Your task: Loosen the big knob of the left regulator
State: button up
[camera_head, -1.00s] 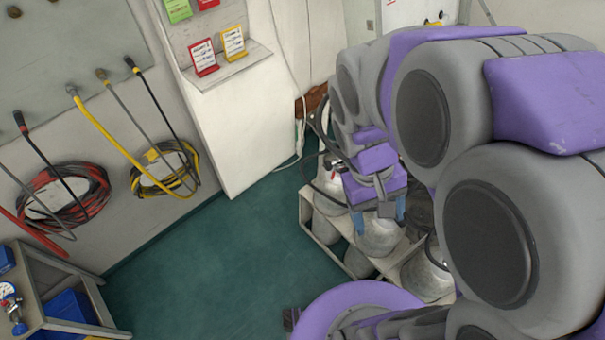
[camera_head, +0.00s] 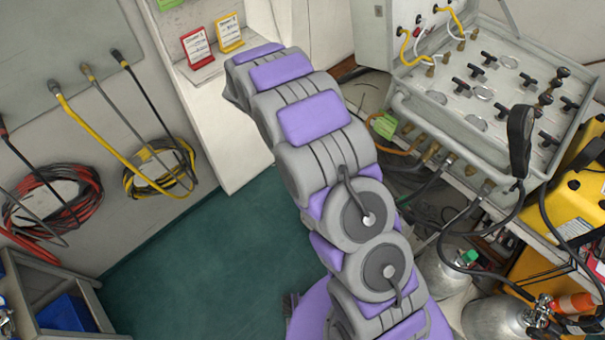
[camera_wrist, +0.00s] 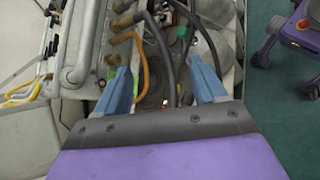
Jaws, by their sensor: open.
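My gripper (camera_wrist: 162,88) is open and empty in the wrist view, its two blue fingers apart. It points toward hoses and fittings beside the panel and touches nothing that I can make out. In the head view my arm hides the gripper. I cannot surely pick out the left regulator or its big knob. A gas cylinder (camera_head: 440,278) with a green part (camera_head: 468,258) near its top stands below the panel. Brass fittings (camera_head: 542,312) sit by a second cylinder (camera_head: 492,320).
The grey panel (camera_head: 455,95) with several black knobs is at the upper right, with a pipe rail and hanging hoses in front. A yellow case (camera_head: 578,205) stands at the right. Coiled hoses (camera_head: 160,170) hang on the left wall. The green floor (camera_head: 225,265) is clear.

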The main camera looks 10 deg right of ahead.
jog(key=w+a+f+n+t+h+b, duration=0.1)
jog(key=w+a+f+n+t+h, duration=0.15)
jog(key=f, duration=0.65)
jog(key=w+a+f+n+t+h+b, duration=0.1)
jog(key=w+a+f+n+t+h, duration=0.15)
jog(key=f, duration=0.65)
jog(key=w+a+f+n+t+h+b, duration=0.1)
jog(key=w+a+f+n+t, duration=0.15)
jog(key=f, duration=0.75)
jog(key=shift+t, duration=0.35)
jog(key=shift+w+r+p+x, duration=0.15)
jog(key=shift+p+x, duration=0.35)
jog(key=shift+x, duration=1.25)
jog(key=shift+w+p+x, duration=0.2)
jog(key=shift+p+x, duration=0.3)
jog(key=shift+x, duration=1.2)
jog(key=shift+w+r+p+x, duration=0.15)
jog(key=shift+p+x, duration=0.35)
jog(key=shift+x, duration=1.25)
jog(key=shift+a+f, duration=0.15)
jog(key=shift+c, duration=0.3)
